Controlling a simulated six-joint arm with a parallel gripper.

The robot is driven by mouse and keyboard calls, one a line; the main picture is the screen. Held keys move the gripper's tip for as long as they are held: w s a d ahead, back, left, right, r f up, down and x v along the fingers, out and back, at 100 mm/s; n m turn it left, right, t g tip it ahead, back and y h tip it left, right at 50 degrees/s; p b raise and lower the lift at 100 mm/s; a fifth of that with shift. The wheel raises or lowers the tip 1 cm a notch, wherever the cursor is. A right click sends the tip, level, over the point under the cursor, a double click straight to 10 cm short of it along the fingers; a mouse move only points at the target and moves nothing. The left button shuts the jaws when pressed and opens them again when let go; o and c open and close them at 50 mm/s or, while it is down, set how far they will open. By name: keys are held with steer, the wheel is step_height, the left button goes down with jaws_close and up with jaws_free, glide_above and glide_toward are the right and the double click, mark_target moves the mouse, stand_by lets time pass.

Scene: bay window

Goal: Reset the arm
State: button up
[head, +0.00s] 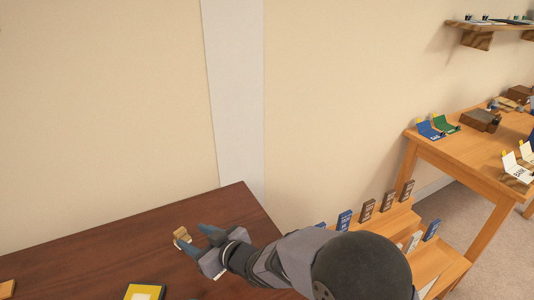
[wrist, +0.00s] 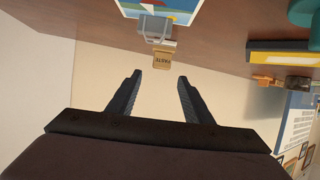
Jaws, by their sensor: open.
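In the wrist view the gripper (wrist: 159,78) is open, with nothing between the fingers. A small tan wooden piece with dark lettering (wrist: 162,60) lies beyond the fingertips, apart from them in that view.
A yellow-edged item (head: 145,292) lies near the table's front. At right, a stepped wooden rack (head: 400,222) holds several upright blue and brown pieces. A light wooden table (head: 460,150) with cards and boxes stands behind it. A wall shelf (head: 495,29) hangs above.

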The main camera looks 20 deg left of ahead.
steer(key=w+d, duration=0.1)
steer(key=d, duration=0.1)
steer(key=w+d+t+h, duration=0.1)
steer(key=w+d, duration=0.1)
steer(key=w+d+r+h, duration=0.1)
steer(key=w+d, duration=0.1)
steer(key=d, duration=0.1)
steer(key=shift+r+p, duration=0.1)
steer(key=shift+p, duration=0.3)
steer(key=w+d+r+t+h+p, duration=0.2)
steer(key=d+h, duration=0.7)
steer(key=d, duration=2.1)
steer(key=s+d+f+m+g+h, duration=0.1)
steer(key=s+d+f+g+h, duration=0.2)
steer(key=d, duration=0.6)
steer(key=s+d+f+m+g+y+b, duration=0.1)
steer(key=s+f+m+g+b, duration=0.2)
steer(key=s+m, duration=0.45)
steer(key=s+d+f+m+g+b, duration=0.15)
steer(key=s+f+m, duration=0.3)
steer(key=s, duration=0.55)
step_height(320, 180, up, 16)
steer(key=p, duration=1.7)
steer(key=shift+w+m+g, duration=0.3)
steer(key=shift+w+g, duration=0.1)
steer(key=shift+g, duration=0.05)
